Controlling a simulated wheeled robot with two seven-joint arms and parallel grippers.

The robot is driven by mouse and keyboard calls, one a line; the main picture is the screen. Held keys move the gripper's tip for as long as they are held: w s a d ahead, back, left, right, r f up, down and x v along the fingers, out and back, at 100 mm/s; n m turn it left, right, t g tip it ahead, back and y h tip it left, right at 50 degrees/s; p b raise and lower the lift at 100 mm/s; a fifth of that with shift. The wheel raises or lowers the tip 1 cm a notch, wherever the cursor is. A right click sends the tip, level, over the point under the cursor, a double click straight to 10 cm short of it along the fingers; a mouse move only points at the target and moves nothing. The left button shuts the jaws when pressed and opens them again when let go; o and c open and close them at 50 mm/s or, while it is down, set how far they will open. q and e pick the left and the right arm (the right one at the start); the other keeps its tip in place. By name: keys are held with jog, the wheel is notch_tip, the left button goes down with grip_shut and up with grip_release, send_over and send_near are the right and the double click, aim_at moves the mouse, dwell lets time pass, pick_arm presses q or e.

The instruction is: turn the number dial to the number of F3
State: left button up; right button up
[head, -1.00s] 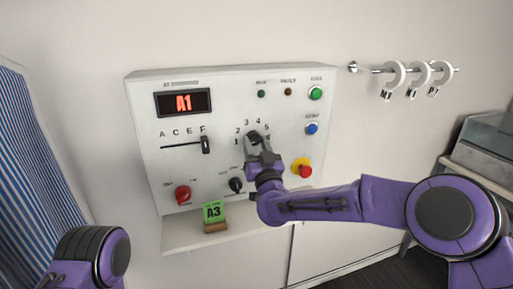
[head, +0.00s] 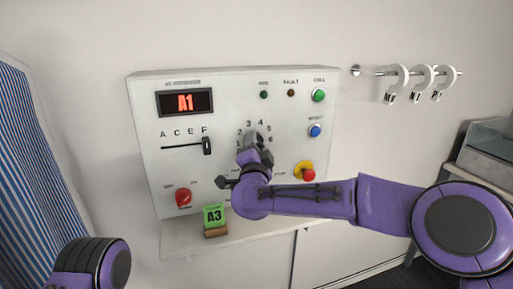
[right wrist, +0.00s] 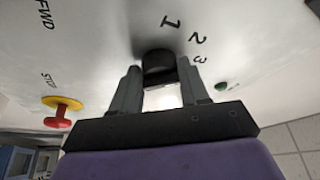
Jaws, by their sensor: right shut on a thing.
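The number dial is a black round knob (right wrist: 158,61) on the white panel (head: 225,110), with numbers printed around it; 1, 2 and 3 show in the right wrist view. My right gripper (head: 253,152) is shut on the dial, with one finger on each side of it (right wrist: 159,75). In the head view the gripper hides most of the dial, so its pointer cannot be read. The red display (head: 185,102) reads A1. A green card (head: 214,216) on the ledge reads A3. My left arm shows at the lower left; its gripper is out of view.
A letter slider (head: 206,146) stands near F. A red knob (head: 183,198) is at the panel's lower left. A red stop button on yellow (head: 306,172), a blue button (head: 315,131) and a green button (head: 319,95) line the right side. White hooks (head: 421,80) hang on a rail.

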jog(key=shift+r+m+g+h, duration=0.1)
jog(key=shift+m+g+h, duration=0.25)
jog(key=shift+m, duration=0.75)
jog(key=shift+m+g+h, duration=0.15)
jog(key=shift+m+g, duration=0.3)
jog(key=shift+m, duration=0.65)
jog(key=o, duration=1)
jog(key=s+b, duration=0.1)
jog(key=s, duration=0.2)
jog(key=s+b, duration=0.1)
jog(key=s, duration=0.3)
jog(key=s+b, duration=0.1)
jog(key=s, duration=0.2)
jog(key=shift+s+a+f, duration=0.3)
jog(key=shift+a, duration=0.05)
